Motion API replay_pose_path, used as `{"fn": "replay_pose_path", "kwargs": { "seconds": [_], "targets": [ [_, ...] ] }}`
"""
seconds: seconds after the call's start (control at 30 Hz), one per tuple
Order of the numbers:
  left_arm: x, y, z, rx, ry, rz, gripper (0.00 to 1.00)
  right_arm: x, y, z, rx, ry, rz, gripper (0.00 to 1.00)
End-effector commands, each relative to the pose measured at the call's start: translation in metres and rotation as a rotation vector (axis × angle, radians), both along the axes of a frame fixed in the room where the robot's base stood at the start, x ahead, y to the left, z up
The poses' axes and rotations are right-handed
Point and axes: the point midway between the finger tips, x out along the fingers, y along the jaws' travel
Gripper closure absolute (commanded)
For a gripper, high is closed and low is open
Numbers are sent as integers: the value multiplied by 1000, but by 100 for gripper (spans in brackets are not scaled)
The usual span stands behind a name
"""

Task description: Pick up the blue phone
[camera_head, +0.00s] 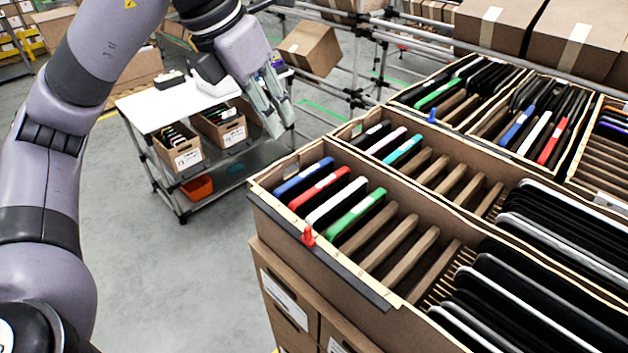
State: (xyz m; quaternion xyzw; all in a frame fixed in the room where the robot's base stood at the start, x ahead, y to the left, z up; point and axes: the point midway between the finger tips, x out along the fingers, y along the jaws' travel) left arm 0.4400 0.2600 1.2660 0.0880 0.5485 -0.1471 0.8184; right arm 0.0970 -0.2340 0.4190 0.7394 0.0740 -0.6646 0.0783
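A blue phone (303,176) stands on edge at the far left end of a row in the nearest carton's front compartment. Beside it, in order, stand a red phone (320,188), a white phone (336,201) and a green phone (356,213). Another blue phone (517,126) stands in a carton further back. My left gripper (281,126) hangs fingers down, up and left of the near blue phone and apart from it. Its fingers look parted, with nothing seen between them. My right gripper is not in view.
The near carton (262,190) has dividers and a red clip (308,236) on its front rim. Dark devices fill compartments to the right. A white-topped cart (150,107) with small boxes stands behind left. Metal rails (335,22) and closed cartons (575,38) lie behind.

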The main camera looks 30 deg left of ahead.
Motion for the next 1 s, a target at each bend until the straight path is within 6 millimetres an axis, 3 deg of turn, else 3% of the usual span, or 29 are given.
{"fn": "replay_pose_path", "kwargs": {
  "seconds": [0.23,0.5,0.77,1.0],
  "targets": [
    [13,-1,-37,22,2,12,78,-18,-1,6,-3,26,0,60],
    [33,-8,-89,18,1,9,78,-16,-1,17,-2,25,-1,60],
    [43,-11,-110,17,-3,8,78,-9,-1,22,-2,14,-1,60],
    [55,-12,-136,18,1,10,78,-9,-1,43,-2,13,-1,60]
  ]
}}
